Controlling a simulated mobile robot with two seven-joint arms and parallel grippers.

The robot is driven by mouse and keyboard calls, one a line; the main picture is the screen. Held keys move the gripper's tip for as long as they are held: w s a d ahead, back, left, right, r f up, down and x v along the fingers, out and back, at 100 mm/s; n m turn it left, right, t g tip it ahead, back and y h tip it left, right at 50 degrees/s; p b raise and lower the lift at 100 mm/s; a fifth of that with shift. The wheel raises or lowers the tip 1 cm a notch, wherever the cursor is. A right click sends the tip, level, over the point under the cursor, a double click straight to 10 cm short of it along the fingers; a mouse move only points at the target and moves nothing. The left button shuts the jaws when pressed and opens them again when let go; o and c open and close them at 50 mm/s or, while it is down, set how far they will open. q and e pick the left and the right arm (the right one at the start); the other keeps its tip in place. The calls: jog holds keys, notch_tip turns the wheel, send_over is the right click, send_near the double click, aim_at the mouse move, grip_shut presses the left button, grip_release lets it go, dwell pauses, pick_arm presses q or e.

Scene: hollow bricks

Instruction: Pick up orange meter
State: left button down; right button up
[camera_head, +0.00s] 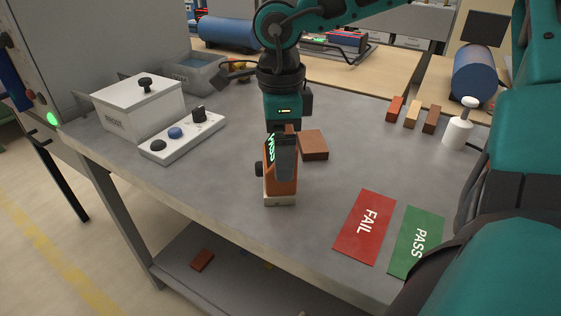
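The orange meter (284,188) stands upright near the front edge of the grey table, with a pale base, a dark knob on its left side and lit green characters on its face. My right gripper (285,157) comes down from above with its fingers at the meter's upper part. One grey finger covers part of the meter's face; the other finger is hidden, so I cannot tell if the grip is closed. The meter's base seems to be at the table surface. My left gripper is not in view.
A brown brick (313,145) lies just behind the meter. A red FAIL mat (364,227) and green PASS mat (416,242) lie to the right. A control box (181,136) and white lidded bin (137,108) stand left. Several small bricks (412,114) and a white bottle (458,132) are back right.

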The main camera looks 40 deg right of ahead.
jog(key=shift+f, duration=0.2)
jog(key=c, duration=0.7)
jog(key=shift+c, duration=1.1)
jog(key=shift+r, duration=0.15)
